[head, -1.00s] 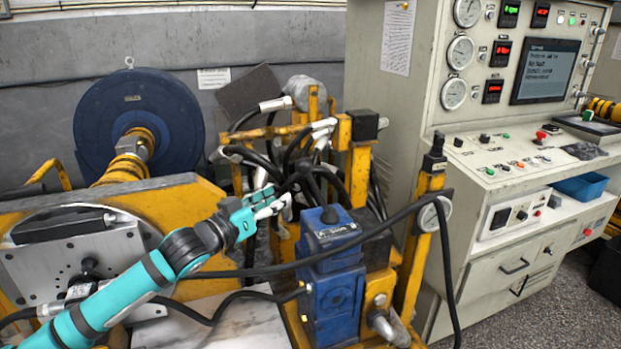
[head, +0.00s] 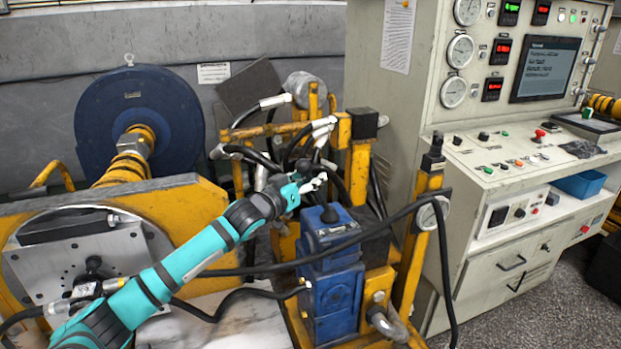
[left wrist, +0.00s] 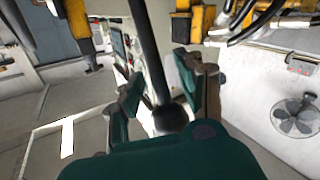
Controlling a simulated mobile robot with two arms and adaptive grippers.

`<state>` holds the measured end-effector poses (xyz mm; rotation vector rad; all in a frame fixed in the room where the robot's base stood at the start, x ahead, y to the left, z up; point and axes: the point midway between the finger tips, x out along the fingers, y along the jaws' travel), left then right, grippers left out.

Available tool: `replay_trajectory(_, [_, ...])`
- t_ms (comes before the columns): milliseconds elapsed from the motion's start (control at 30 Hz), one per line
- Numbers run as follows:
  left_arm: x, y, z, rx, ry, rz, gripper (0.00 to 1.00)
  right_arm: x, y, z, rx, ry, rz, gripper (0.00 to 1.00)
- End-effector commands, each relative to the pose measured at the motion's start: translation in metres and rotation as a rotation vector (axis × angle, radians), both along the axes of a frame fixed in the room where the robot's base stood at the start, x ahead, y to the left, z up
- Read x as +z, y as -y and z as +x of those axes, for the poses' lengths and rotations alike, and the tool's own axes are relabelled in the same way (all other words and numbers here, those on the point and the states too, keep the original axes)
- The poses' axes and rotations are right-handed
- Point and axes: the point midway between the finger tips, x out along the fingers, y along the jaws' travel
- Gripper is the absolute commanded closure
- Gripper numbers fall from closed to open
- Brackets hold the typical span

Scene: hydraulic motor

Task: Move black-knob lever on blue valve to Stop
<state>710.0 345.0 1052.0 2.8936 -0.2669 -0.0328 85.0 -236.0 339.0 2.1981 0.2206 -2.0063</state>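The blue valve (head: 333,285) stands upright in the middle of the head view. Its black lever rises from the top and tilts up and left; the black knob (head: 304,165) is at its upper end. Small lettering on the valve's top plate is too small to read now. My left gripper (head: 312,183) is at the upper part of the lever, just below the knob in the picture. In the left wrist view, the lever's black knob (left wrist: 171,118) lies between the two spread fingers, with a visible gap on the left side. My right gripper is not in view.
A black hose (head: 420,205) loops in front of the valve. Yellow frame posts (head: 418,230) and a hose bundle crowd behind and right of it. The control cabinet (head: 480,200) stands at the right. A blue disc (head: 95,130) is at the left back.

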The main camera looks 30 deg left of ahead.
Motion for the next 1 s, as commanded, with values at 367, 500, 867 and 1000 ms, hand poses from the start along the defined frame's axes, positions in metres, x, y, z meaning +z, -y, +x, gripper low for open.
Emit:
replay_trajectory(367, [0.0,0.0,0.0,0.0,0.0,0.0,0.91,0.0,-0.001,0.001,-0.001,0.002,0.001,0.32])
replay_trajectory(500, [0.0,0.0,0.0,0.0,0.001,0.0,1.0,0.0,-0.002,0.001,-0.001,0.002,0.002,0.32])
replay_trajectory(867, [0.001,0.0,0.0,0.0,0.001,0.001,1.0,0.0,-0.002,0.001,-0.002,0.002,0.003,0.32])
replay_trajectory(1000, [0.008,0.001,0.002,0.001,-0.013,0.012,1.0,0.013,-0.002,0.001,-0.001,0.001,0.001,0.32])
